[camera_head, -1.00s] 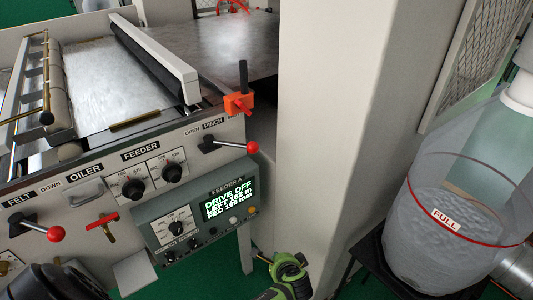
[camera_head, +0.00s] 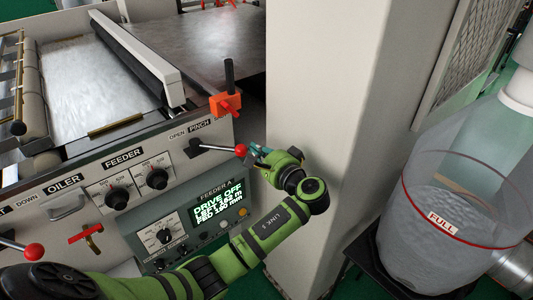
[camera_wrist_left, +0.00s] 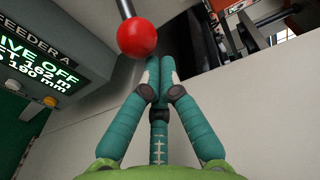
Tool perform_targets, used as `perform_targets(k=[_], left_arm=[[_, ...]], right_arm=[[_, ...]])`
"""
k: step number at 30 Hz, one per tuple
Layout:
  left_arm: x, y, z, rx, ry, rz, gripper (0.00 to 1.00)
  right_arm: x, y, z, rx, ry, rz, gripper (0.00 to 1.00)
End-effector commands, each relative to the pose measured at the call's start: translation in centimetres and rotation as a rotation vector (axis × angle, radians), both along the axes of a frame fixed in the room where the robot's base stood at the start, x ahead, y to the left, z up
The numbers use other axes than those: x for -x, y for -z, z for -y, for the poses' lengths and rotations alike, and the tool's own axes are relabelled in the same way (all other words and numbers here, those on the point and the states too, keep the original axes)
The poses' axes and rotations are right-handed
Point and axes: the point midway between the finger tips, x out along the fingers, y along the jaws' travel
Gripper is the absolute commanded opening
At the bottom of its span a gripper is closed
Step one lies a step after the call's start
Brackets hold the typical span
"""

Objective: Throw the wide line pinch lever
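The pinch lever (camera_head: 215,148) is a dark pivot and rod with a red ball knob, under the OPEN and PINCH labels on the machine's grey front panel. Its rod points right, toward the PINCH side. My left gripper (camera_head: 256,152) is just right of the knob. In the left wrist view, its teal fingers (camera_wrist_left: 159,68) are drawn together with nothing between them. The red knob (camera_wrist_left: 137,37) is just beyond and left of the fingertips there; I cannot tell if they touch. My right gripper is not in view.
An orange clamp (camera_head: 226,104) sits above the lever. A display box (camera_head: 215,203) reading DRIVE OFF lies below. A second red-knobbed lever (camera_head: 34,252) is at lower left. A pale column (camera_head: 325,90) stands close behind my gripper. A clear bin (camera_head: 465,190) marked FULL is at right.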

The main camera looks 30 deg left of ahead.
Motion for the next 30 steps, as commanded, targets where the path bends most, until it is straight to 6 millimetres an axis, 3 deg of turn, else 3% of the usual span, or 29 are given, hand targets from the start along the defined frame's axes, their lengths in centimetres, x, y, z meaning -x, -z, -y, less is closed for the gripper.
perform_targets(k=[7,30], left_arm=[[-1.0,0.2,-1.9,0.0,0.001,0.0,0.0],[-0.9,0.3,-2.0,0.0,0.063,-0.001,0.0]], right_arm=[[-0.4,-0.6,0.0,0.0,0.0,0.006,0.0],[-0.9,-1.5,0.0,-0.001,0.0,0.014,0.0]])
